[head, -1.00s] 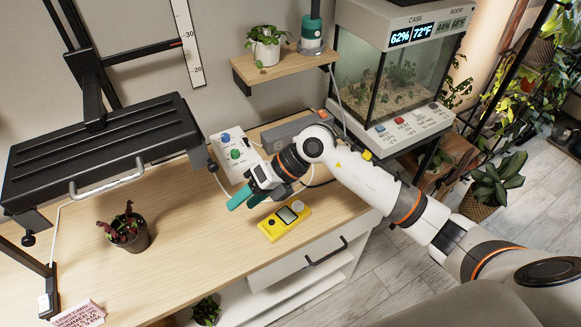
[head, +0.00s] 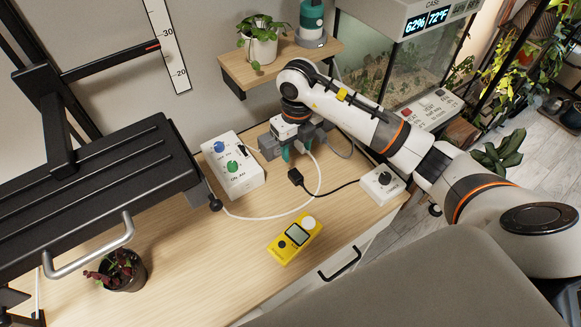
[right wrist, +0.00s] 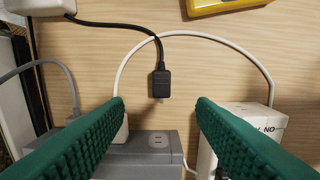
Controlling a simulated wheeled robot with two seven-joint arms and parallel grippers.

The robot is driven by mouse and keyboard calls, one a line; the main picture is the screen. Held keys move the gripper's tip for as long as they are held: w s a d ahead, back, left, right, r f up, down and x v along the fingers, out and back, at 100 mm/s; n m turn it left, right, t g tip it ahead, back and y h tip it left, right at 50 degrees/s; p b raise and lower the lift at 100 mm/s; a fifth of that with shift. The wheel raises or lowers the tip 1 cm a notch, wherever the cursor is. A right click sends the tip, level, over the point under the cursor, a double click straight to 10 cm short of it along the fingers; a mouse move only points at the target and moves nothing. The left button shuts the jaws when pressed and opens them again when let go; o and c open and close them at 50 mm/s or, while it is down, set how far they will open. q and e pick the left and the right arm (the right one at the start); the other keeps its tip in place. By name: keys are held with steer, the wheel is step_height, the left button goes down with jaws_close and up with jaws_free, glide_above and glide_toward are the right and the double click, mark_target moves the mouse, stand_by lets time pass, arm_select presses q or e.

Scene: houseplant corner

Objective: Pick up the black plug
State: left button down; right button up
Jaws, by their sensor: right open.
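The black plug (head: 296,177) lies on the wooden bench, its black cord running right to a white box with a dial (head: 381,184). My right gripper (head: 294,150) points down over the grey power strip (head: 267,146), just behind the plug in the head view. Its green fingers are open and empty. In the right wrist view the plug (right wrist: 160,84) shows in the gap between the open fingers (right wrist: 160,108), beyond the tips and apart from both. The power strip (right wrist: 152,145) shows below it. My left gripper is not in view.
A white box with blue and green knobs (head: 232,166) stands left of the strip. A white cord (head: 266,217) loops around the plug. A yellow meter (head: 295,239) lies in front.

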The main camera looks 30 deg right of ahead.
steer(key=p, duration=0.1)
glide_above(297, 175)
step_height(297, 175, down, 5)
steer(key=shift+w+f, duration=0.1)
steer(key=shift+f, duration=0.15)
step_height(297, 175, down, 4)
steer(key=shift+a+f+p, duration=0.1)
steer(key=shift+f+p, duration=0.05)
steer(key=shift+p, duration=0.7)
steer(key=shift+f, duration=0.4)
steer(key=shift+c, duration=0.3)
